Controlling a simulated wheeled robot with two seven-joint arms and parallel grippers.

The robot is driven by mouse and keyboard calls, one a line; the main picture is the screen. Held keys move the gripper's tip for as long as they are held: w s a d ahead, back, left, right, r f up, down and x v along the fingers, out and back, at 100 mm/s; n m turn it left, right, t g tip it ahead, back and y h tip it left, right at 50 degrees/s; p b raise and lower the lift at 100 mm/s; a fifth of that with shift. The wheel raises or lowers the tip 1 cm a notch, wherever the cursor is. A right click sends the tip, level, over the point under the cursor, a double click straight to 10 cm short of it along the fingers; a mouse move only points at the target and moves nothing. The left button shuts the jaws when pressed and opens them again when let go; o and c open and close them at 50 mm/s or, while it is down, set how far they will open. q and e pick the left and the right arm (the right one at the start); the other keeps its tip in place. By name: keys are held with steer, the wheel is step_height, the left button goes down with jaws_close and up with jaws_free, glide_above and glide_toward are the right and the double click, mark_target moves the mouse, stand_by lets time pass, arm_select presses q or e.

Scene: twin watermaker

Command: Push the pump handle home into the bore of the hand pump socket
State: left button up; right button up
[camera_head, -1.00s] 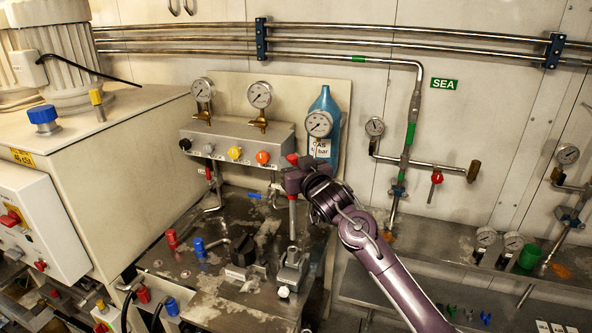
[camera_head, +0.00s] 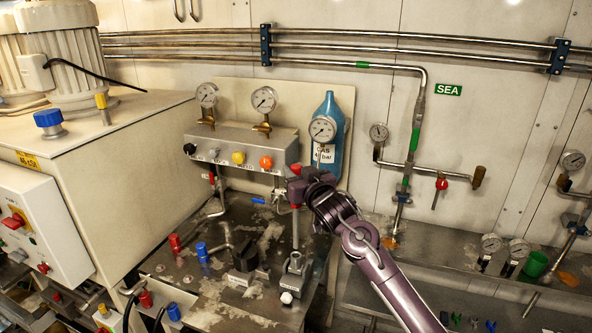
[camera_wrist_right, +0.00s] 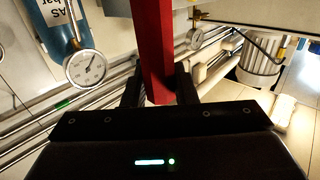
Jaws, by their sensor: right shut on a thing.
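The pump handle is a thin grey rod (camera_head: 296,228) with a red grip (camera_head: 295,169) at its top. It hangs about upright in my right gripper (camera_head: 300,182), which is shut on the red grip. In the right wrist view the red grip (camera_wrist_right: 154,50) runs between the two fingers (camera_wrist_right: 160,88). The grey hand pump socket (camera_head: 294,272) stands on the bench below the handle. The rod's lower end appears just above or at the socket's top; I cannot tell whether it is inside the bore. My left gripper is not in view.
A valve panel (camera_head: 222,146) with coloured knobs and gauges stands behind the handle. A blue bottle (camera_head: 332,160) is behind my right gripper. A black block (camera_head: 243,258) and red and blue fittings (camera_head: 202,252) stand left of the socket.

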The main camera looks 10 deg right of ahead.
mark_target(296, 210)
steer(key=shift+f+b, duration=0.3)
steer(key=shift+f, duration=0.55)
steer(key=shift+p, duration=0.45)
stand_by(1.0)
steer(key=shift+f+b, duration=1.7)
steer(key=shift+f, duration=1.05)
steer(key=o, duration=0.9)
steer(key=shift+f, duration=0.15)
